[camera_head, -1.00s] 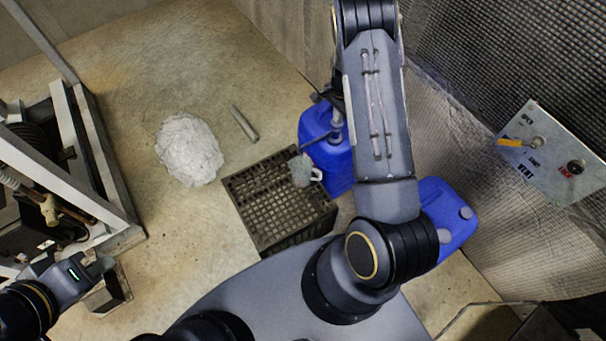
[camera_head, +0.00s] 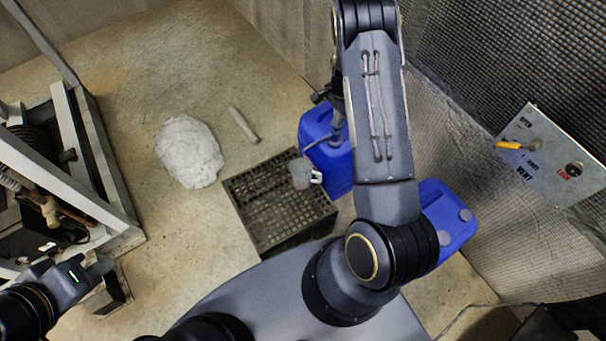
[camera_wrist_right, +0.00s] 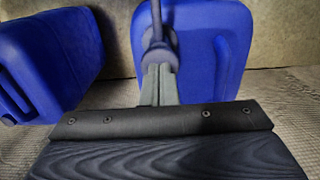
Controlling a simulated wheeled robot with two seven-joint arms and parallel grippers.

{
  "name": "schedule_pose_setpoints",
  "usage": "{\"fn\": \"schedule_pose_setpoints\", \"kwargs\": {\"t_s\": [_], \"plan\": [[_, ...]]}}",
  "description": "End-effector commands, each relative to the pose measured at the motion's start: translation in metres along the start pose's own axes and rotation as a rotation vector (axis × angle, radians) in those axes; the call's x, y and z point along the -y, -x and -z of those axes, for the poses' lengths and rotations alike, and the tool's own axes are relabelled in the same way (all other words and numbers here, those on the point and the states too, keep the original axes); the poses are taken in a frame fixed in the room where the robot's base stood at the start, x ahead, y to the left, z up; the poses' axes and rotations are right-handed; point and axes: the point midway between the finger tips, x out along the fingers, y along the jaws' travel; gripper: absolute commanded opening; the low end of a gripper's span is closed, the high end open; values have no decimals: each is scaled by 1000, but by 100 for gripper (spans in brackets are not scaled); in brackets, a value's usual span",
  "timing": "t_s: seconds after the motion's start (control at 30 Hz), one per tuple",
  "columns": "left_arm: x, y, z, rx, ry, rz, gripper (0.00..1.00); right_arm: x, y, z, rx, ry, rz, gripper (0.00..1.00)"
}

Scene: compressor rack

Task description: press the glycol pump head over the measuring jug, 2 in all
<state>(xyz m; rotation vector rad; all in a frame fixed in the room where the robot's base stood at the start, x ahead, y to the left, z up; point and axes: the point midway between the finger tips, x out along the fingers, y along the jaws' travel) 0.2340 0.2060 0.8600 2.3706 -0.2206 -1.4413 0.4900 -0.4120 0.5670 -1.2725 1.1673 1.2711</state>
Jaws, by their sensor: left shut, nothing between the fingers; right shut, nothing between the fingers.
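The measuring jug (camera_head: 301,172), small and grey with a pale handle, stands on the dark crate (camera_head: 262,232). A blue canister (camera_head: 338,178) stands just right of the jug, partly behind my right arm. The glycol pump (camera_head: 337,124) rises from its top; its head is largely hidden by the arm. In the right wrist view, my right gripper (camera_wrist_right: 158,86) is shut and empty, with the dark pump stem (camera_wrist_right: 157,32) and blue canister (camera_wrist_right: 205,55) beyond it. Contact with the pump cannot be told. My left gripper (camera_head: 104,267) is shut and empty at lower left, far from the jug.
A second blue canister (camera_head: 447,222) stands right of my arm. A panel (camera_head: 552,160) with a yellow lever is on the right. A metal frame (camera_head: 88,165) stands at left. A white crumpled cloth (camera_head: 189,152) and a short rod (camera_head: 243,124) lie on otherwise open floor.

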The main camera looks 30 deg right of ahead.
Motion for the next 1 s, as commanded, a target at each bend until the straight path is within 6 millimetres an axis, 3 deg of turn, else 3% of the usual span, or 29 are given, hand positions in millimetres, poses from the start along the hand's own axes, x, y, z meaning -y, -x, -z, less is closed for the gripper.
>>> {"fn": "schedule_pose_setpoints", "kwargs": {"t_s": [0.47, 1.0], "plan": [[-8, 17, 9, 0, 0, 0, 0, -1, 30, 0, 1, 0, -2, 0], [-8, 17, 8, 0, 0, 0, 0, 0, 30, 0, 0, 0, -1, 0]]}}
